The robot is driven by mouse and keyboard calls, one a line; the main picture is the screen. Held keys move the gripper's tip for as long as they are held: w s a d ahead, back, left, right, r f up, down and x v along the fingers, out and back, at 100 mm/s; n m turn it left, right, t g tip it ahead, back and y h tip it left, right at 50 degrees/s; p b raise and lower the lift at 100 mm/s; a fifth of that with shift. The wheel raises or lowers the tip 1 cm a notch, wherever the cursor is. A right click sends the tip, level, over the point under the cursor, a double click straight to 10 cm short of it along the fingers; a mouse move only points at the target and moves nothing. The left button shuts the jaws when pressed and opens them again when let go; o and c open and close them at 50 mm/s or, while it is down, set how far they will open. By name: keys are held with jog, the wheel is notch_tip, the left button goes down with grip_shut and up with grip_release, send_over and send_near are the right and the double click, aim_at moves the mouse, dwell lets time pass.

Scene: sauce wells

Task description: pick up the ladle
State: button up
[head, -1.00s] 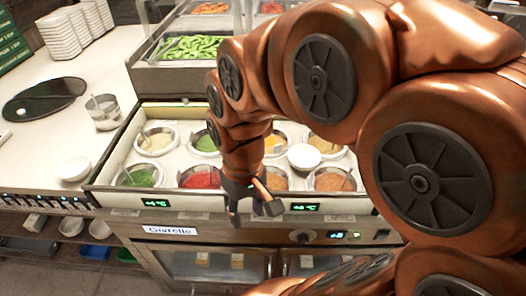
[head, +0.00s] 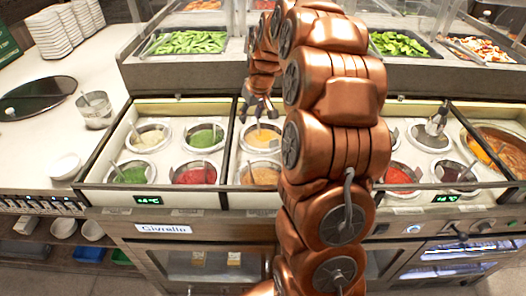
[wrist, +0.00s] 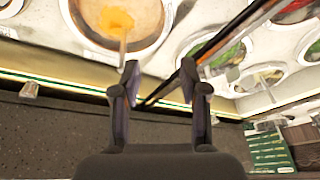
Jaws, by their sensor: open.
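My gripper (head: 258,108) hangs open and empty over the back row of sauce wells, just above the well of yellow-orange sauce (head: 262,138). In the wrist view my gripper (wrist: 160,82) has its two fingers apart. A pale ladle handle (wrist: 123,45) rises from the orange-patched sauce well (wrist: 146,52) and ends near the left fingertip; I cannot tell whether they touch. Thin handles also stand in other wells, such as the green one (head: 131,175). The frames do not single out one ladle. My arm hides the wells in the middle.
The raised back shelf holds trays of green vegetables (head: 190,42) close behind my gripper. A metal cup (head: 95,110), a white bowl (head: 65,166) and a dark round plate (head: 38,97) sit on the left counter. A long dark bar (wrist: 225,45) crosses beside the right finger.

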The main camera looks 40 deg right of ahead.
send_near(258, 125)
jog(key=w+f, duration=0.1)
jog(key=shift+t+h, duration=0.3)
jog(key=shift+p+x, duration=1.05)
jog(key=shift+x, duration=2.95)
jog(key=shift+c, duration=0.4)
grip_shut()
